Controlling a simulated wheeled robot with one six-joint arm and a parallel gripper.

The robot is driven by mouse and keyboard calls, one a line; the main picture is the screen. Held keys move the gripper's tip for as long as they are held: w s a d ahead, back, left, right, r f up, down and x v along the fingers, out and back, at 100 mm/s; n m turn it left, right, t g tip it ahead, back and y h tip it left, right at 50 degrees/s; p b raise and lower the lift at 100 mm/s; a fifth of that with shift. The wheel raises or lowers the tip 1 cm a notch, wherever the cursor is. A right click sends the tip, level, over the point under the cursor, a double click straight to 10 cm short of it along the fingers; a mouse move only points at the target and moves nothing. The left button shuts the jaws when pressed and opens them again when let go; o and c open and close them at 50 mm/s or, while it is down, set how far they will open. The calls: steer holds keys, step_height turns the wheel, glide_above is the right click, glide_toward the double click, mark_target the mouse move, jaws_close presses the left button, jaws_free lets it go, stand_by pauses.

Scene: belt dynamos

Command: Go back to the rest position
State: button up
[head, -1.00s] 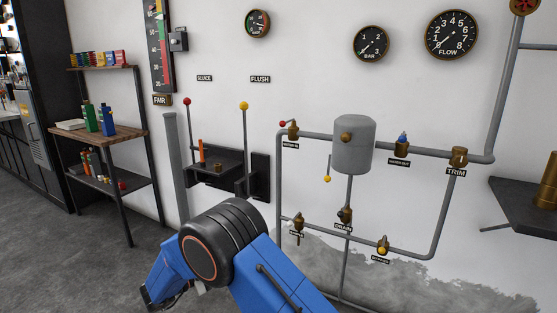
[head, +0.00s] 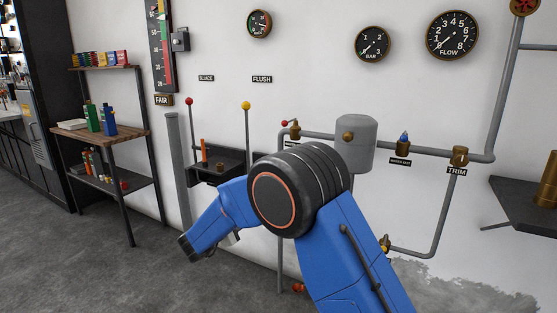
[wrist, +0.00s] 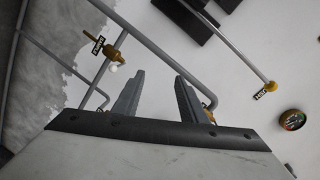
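My gripper (wrist: 160,80) shows in the wrist view with its two grey fingers apart and nothing between them. Pipes and the pale wall appear behind the fingers, and no contact with them shows. In the head view my blue arm is bent in front of the pipework. Its black joint covers part of the lower pipes, and the forearm points down and left. I cannot make out the fingers in the head view.
A shelf rack (head: 112,133) stands left. Levers with red (head: 189,101) and yellow (head: 246,105) knobs rise by the wall bracket. A grey tank (head: 356,146) with valves and pipes is behind my arm. A dark shelf (head: 517,208) juts out right. The floor at lower left is clear.

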steer(key=w+d+r+n+t+y, duration=0.15)
steer(key=d+r+n+y, duration=0.5)
steer(key=r, duration=0.65)
steer(key=s+d+r+n+g+y, duration=0.3)
steer(key=s+d+r+n+y, duration=0.15)
steer(key=s+d+r, duration=0.4)
steer(key=s+d+f+n+g+h, duration=0.1)
steer(key=s+d+f+n+g, duration=0.1)
steer(key=s+d+f, duration=0.3)
steer(key=s+d+f+n+g+h, duration=0.1)
steer(key=s+d+f, duration=0.4)
steer(key=s+d, duration=0.7)
steer(key=s+d+f+n+g+h, duration=0.1)
steer(key=s+d+f+n+g, duration=0.2)
steer(key=s+d, duration=0.6)
steer(key=s+f+g, duration=0.2)
steer(key=s, duration=1.5)
steer(key=shift+s+d+n+h, duration=0.2)
steer(key=shift+d+n+h, duration=0.1)
steer(key=shift+d, duration=0.05)
